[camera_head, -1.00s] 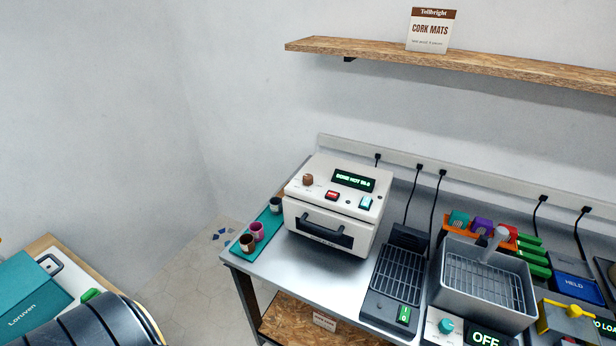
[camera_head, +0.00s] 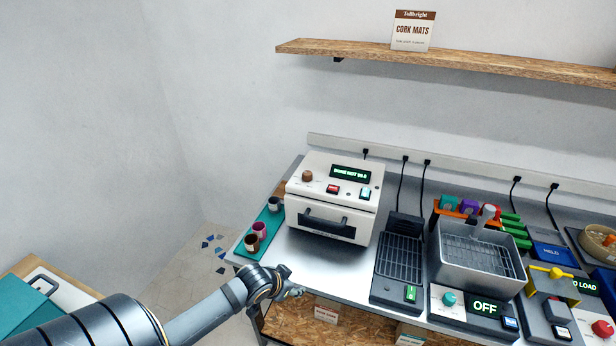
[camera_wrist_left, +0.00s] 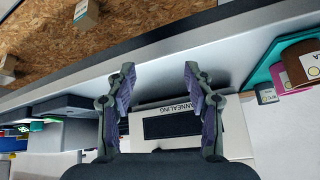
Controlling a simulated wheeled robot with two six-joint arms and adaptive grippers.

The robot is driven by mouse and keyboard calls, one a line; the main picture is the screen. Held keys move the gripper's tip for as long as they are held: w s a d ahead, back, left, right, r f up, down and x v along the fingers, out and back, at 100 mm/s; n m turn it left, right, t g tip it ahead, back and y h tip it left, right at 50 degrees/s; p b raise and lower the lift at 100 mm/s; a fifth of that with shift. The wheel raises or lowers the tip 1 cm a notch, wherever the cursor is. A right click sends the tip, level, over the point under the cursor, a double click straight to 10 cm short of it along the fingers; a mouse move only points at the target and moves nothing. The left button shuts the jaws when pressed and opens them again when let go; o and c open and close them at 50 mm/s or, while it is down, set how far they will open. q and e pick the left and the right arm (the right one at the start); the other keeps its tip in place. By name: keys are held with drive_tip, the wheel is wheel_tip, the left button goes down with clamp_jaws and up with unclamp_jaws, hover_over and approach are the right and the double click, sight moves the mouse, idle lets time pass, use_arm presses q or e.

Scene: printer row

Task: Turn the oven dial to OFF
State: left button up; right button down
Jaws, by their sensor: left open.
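The white oven (camera_head: 332,222) stands on the left part of the metal bench. On its sloped top are a brown dial (camera_head: 307,176), a lit green-text display (camera_head: 351,174), a red switch (camera_head: 333,188) and a pale blue button (camera_head: 365,192). The dial's pointer is too small to read. My left gripper (camera_head: 294,291) is in front of the bench's front edge, below and apart from the oven. In the left wrist view the gripper (camera_wrist_left: 159,72) is open and empty, with the oven front marked "ANNEALING" (camera_wrist_left: 177,124) beyond the fingers. The dial is not in that view.
Several cups stand on a teal mat (camera_head: 264,229) left of the oven. A black grated device (camera_head: 398,262) and a grey basin (camera_head: 478,272) with an "OFF" display stand to its right. The bench's front edge and lower wooden shelf (camera_head: 290,325) are close to my left gripper.

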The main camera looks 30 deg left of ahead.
use_arm(q)
drive_tip(key=w+a+r+t+h, duration=0.1)
drive_tip(key=w+a+r+t, duration=0.2)
drive_tip(key=w+a+r, duration=0.6)
drive_tip(key=t+h, duration=0.1)
drive_tip(key=t, duration=0.2)
approach(307, 174)
drive_tip(key=w+f+b, duration=0.1)
drive_tip(key=b, duration=0.4)
drive_tip(key=w+f+b, duration=0.1)
drive_tip(key=b, duration=0.5)
drive_tip(key=shift+w+f, duration=0.15)
drive_tip(key=shift+w, duration=0.1)
drive_tip(key=shift+w+a+r+p, duration=0.25)
drive_tip(key=shift+r+p, duration=0.3)
drive_tip(key=shift+w+a+f, duration=0.1)
drive_tip(key=shift+w, duration=0.1)
drive_tip(key=x, duration=0.2)
drive_tip(key=p+x, duration=0.1)
drive_tip(key=x, duration=0.2)
drive_tip(key=shift+w+d+f, duration=0.1)
drive_tip(key=shift+w+d, duration=0.25)
drive_tip(key=shift+d, duration=0.05)
drive_tip(key=shift+w+d+f, duration=0.15)
drive_tip(key=shift+w+f, duration=0.2)
drive_tip(key=shift+w, duration=0.15)
